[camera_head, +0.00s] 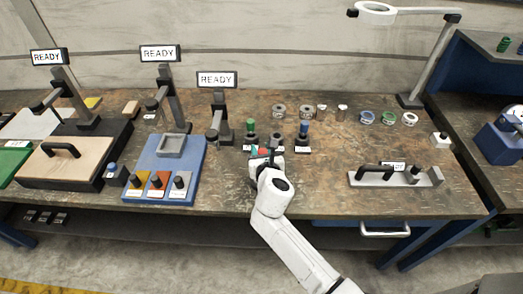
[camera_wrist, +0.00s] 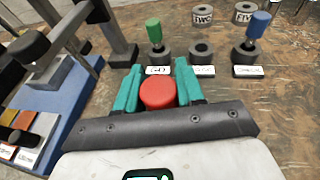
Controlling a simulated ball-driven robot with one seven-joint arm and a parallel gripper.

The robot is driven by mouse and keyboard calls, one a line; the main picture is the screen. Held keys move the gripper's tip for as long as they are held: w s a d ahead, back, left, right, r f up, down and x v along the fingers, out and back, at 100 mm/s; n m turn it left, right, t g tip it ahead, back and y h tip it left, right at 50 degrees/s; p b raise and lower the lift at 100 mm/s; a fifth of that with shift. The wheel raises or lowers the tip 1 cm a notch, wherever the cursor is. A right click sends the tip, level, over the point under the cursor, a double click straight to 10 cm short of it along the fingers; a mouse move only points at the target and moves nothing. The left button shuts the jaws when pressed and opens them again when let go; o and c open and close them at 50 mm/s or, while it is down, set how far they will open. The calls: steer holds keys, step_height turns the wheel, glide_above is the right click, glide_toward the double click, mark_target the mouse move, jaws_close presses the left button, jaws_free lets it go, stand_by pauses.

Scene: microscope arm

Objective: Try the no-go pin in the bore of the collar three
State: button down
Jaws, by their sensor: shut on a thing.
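My gripper (camera_head: 262,153) is shut on a red-handled pin (camera_wrist: 158,93), whose round red top shows between the teal fingers in the wrist view. The pin's lower part is hidden. The gripper is at the front of a row of small dark stands. The left stand holds a green-handled pin (camera_wrist: 153,30), the right one a blue-handled pin (camera_wrist: 258,24), and the middle stand (camera_wrist: 200,52) is empty. Several collars stand behind, among them a grey collar (camera_head: 279,110) and another grey collar (camera_head: 306,111).
White labels lie before the stands. A blue fixture (camera_head: 134,176) with coloured blocks is at left, near posts with READY signs (camera_head: 217,79). A grey bar with a black handle (camera_head: 376,172) lies at right. Blue, green and white rings (camera_head: 388,118) stand at back right. The bench's front middle right is clear.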

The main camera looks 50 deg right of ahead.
steer(key=shift+r, duration=0.3)
step_height(320, 180, up, 5)
steer(key=shift+p, duration=1)
steer(key=shift+d+b, duration=0.1)
steer(key=shift+b, duration=0.25)
